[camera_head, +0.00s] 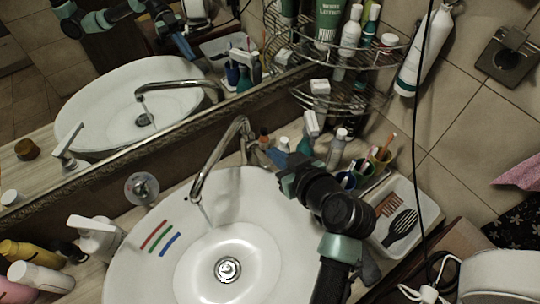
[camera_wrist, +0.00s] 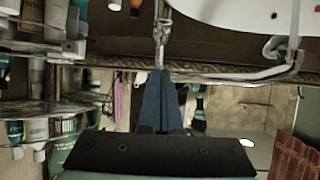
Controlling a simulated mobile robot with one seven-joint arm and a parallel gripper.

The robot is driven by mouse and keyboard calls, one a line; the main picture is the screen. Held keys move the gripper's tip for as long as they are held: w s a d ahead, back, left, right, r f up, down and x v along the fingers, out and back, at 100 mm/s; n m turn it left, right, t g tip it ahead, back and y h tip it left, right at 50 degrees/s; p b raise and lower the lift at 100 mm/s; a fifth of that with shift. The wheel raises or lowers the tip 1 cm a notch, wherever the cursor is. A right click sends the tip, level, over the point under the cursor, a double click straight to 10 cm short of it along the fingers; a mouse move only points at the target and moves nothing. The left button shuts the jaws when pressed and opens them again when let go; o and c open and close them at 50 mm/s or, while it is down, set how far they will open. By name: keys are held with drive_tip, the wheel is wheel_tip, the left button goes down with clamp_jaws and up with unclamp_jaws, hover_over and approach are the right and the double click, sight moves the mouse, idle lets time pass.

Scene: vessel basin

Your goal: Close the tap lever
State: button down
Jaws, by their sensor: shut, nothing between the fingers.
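The chrome tap (camera_head: 213,158) stands at the back rim of the white basin (camera_head: 125,262). Its long spout bends down over the bowl. The lever cannot be made out clearly in the head view. In the wrist view my gripper (camera_wrist: 161,74) has its blue fingers shut and empty, with their tips by an upright chrome part (camera_wrist: 162,30) of the tap. Whether they touch is unclear.
A wire corner rack (camera_head: 345,65) with bottles stands behind on the right. A tray (camera_head: 398,225) with a comb and brush lies right of my arm. A white pump bottle (camera_head: 96,238) and other bottles stand at the left. The mirror (camera_head: 60,110) runs behind the tap.

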sight(268, 164)
drive_tip(key=p+x, duration=0.1)
drive_tip(key=x, duration=0.3)
drive_tip(key=shift+f, duration=0.1)
drive_tip(key=shift+s+d+f+p, duration=0.1)
drive_tip(key=shift+s+f+p, duration=0.1)
drive_tip(key=shift+f, duration=0.4)
drive_tip(key=shift+s+d+f+p, duration=0.1)
drive_tip(key=shift+f+p, duration=0.05)
drive_tip(key=shift+f, duration=0.4)
drive_tip(key=shift+s+f, duration=0.1)
drive_tip(key=shift+f, duration=0.55)
drive_tip(key=shift+f, duration=0.1)
